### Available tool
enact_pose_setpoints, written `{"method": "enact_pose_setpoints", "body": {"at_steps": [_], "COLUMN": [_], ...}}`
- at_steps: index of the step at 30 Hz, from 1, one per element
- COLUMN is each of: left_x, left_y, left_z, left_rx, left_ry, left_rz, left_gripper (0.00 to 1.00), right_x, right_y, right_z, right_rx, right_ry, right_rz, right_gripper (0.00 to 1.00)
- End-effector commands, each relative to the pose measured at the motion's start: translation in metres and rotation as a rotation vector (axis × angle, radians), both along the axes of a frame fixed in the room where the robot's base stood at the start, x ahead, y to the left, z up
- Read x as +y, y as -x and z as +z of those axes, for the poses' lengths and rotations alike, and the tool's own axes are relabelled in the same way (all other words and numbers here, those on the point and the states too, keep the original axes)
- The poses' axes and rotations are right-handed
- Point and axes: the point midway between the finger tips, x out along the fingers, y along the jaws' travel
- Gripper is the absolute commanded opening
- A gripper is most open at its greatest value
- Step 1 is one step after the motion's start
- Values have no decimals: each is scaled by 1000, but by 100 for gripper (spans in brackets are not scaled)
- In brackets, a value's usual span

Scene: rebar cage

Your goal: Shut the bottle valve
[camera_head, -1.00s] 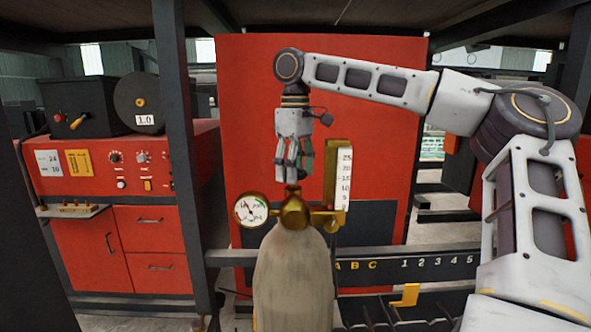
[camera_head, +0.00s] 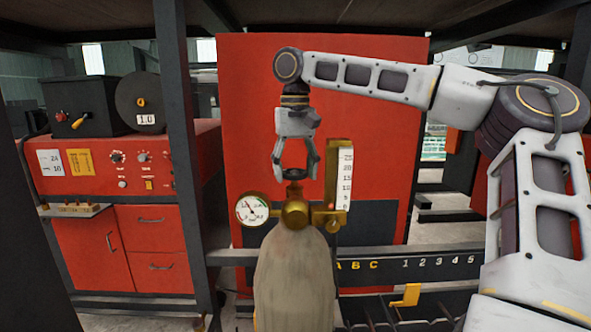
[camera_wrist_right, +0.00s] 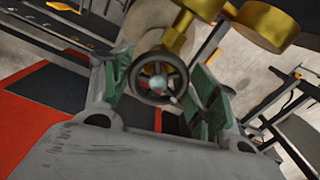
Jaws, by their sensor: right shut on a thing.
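The gas bottle (camera_head: 294,280) stands upright in the head view, pale and worn, with a brass valve body (camera_head: 295,214) on top. The dark round valve handwheel (camera_head: 295,174) sits above the brass. My right gripper (camera_head: 297,170) points down from above, one finger on each side of the handwheel, and is shut on it. In the right wrist view the spoked handwheel (camera_wrist_right: 158,78) lies between the green-padded fingers (camera_wrist_right: 160,88). My left gripper is not in view.
A round pressure gauge (camera_head: 252,209) is left of the valve, and an upright scale tube (camera_head: 345,180) is close on its right. A red panel (camera_head: 250,110) stands behind. A dark post (camera_head: 180,150) and a lettered rail (camera_head: 440,263) frame the bottle.

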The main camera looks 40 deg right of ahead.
Motion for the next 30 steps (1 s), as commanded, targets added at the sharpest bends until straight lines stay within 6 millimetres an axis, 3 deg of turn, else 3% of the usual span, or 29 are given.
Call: {"method": "enact_pose_setpoints", "body": {"at_steps": [30], "left_x": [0], "left_y": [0], "left_z": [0], "left_rx": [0], "left_ry": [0], "left_rz": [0], "left_gripper": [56], "right_x": [2], "right_y": [-3], "right_z": [0], "right_rx": [0], "right_ry": [0], "right_rz": [-826], "right_gripper": [35]}}
